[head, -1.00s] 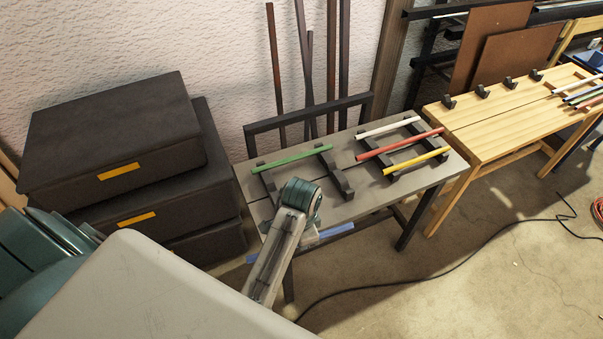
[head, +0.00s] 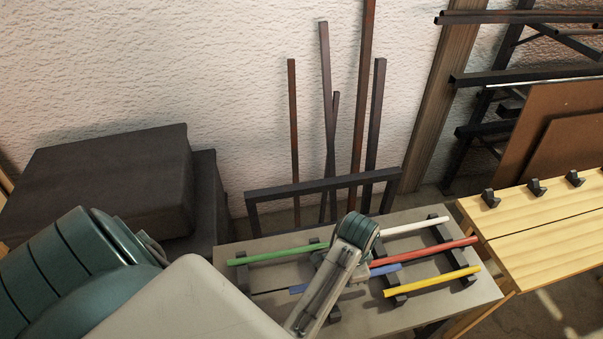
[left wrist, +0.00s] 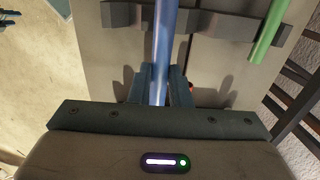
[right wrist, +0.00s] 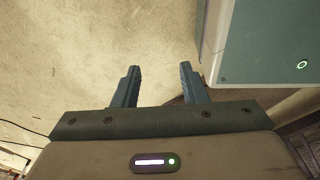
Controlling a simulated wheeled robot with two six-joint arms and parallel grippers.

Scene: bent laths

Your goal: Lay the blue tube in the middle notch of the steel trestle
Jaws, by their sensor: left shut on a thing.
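The blue tube (head: 386,269) is in my left gripper (left wrist: 160,88), which is shut around it. In the head view my left forearm hides the tube's middle and the gripper. In the left wrist view the tube (left wrist: 164,40) crosses over a dark notched bar (left wrist: 215,24), left of the green tube (left wrist: 268,30). I cannot tell whether it touches the bar. The grey table (head: 262,315) carries the dark notched bars; the green tube (head: 275,255) rests on the left-hand pair, at the far end. My right gripper (right wrist: 158,85) is open and empty above the floor.
White (head: 415,227), red (head: 430,255) and yellow (head: 432,282) tubes lie on the right-hand notched bars; the blue tube's right end is close to the red one. A pine bench (head: 540,225) stands right. Dark boxes (head: 110,180) stand left, metal bars (head: 325,110) behind.

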